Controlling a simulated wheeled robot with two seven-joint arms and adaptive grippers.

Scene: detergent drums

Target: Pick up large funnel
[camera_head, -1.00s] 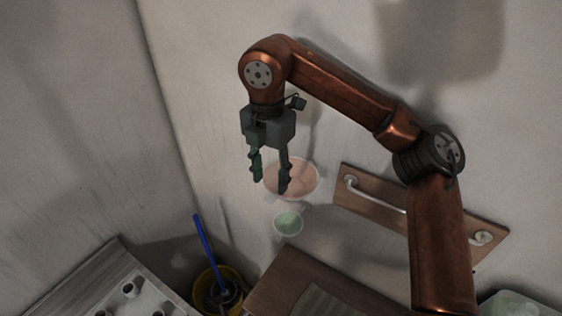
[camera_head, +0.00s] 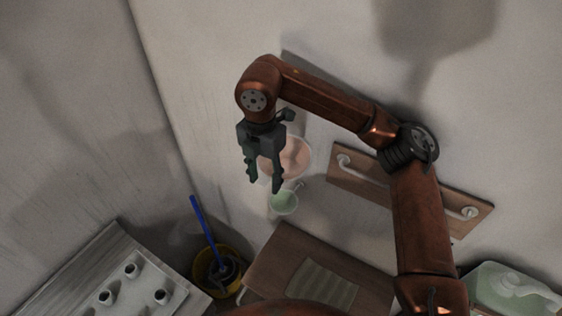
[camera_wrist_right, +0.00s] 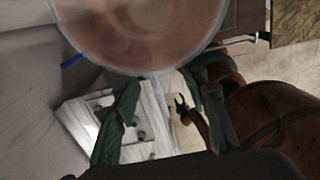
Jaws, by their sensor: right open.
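The large funnel (camera_head: 297,155) is pinkish and translucent with a pale rim, up against the wall in the head view. In the right wrist view its round mouth (camera_wrist_right: 140,35) fills the top, just beyond the finger ends. My right gripper (camera_head: 265,185) is open and empty, pointing down. It overlaps the funnel's left side in the head view; I see no grip on it. A smaller green funnel (camera_head: 284,202) hangs below the large one. A small dark claw (camera_wrist_right: 183,108) on a copper arm, probably my left gripper, shows in the wrist view, too small to judge.
A wooden rail with a handle (camera_head: 400,188) is on the wall at right. Below are a brown board (camera_head: 270,270), a yellow bucket (camera_head: 236,282) with a blue-handled tool (camera_head: 203,230), a crate-like box with several round fittings (camera_head: 120,285), and a green jug (camera_head: 500,285).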

